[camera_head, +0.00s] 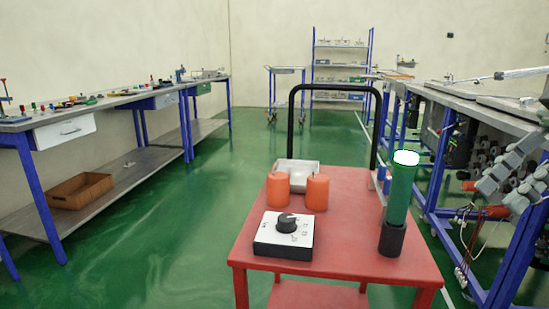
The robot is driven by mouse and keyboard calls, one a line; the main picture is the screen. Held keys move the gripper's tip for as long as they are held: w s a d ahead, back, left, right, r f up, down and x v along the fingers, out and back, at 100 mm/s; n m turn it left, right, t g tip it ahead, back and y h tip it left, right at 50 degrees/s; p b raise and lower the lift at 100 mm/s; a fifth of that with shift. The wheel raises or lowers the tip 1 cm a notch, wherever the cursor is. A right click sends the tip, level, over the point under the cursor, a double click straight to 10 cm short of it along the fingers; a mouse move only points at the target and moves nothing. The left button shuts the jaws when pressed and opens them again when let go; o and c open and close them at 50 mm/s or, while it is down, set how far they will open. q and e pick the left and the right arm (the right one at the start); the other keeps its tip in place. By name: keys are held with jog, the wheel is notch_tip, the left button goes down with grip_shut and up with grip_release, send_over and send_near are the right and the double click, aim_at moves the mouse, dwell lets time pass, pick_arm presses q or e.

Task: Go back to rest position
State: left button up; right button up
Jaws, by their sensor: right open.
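My right gripper (498,190) is at the right edge of the view, seen as grey finger links in front of the right-hand bench. It is open, and I see nothing between its fingers. It is to the right of the red cart (345,262) and apart from it. My left gripper is not in view.
The cart carries two orange cylinders (317,192), a white tray, a knob box (284,236) and a green cylinder (399,195) on a black base. A blue-legged bench (470,97) stands right, another bench (60,115) left. Green floor (170,240) is clear between cart and left bench.

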notch_tip(320, 180, down, 10)
jog(key=s+m+t+y, duration=0.2)
jog(key=y, duration=0.7)
jog(key=w+d+m+t, duration=0.2)
jog(key=w+t, duration=0.7)
jog(key=w, duration=0.1)
jog(key=w+d+f+m+t+h, duration=0.5)
jog(key=w+d+f+t+h, duration=0.15)
jog(key=w+f+h, duration=0.2)
jog(key=d+f+m+g+h, duration=0.1)
jog(key=d+f+g+h, duration=0.1)
jog(key=d+f+h, duration=0.7)
jog(key=s+d+f+n+g+h, duration=0.1)
jog(key=s+d+f+g+h, duration=0.3)
jog(key=s+f, duration=0.65)
jog(key=s+d+f+n+g+h, duration=0.2)
jog(key=s+d+f+g+h, duration=0.15)
jog(key=s+f+g, duration=0.5)
jog(key=s+a+f+m+y, duration=0.1)
jog(key=s+a+f+y, duration=0.1)
jog(key=a+f, duration=0.4)
jog(key=s+a+f+m+y, duration=0.2)
jog(key=s+a+f, duration=0.2)
jog(key=a, duration=1)
jog(key=s+a+f+m+y, duration=0.2)
jog(key=a+f+y, duration=0.1)
jog(key=a+f, duration=0.5)
jog(key=shift+s+a+g, duration=0.3)
jog(key=shift+s+a, duration=0.1)
jog(key=shift+a, duration=0.65)
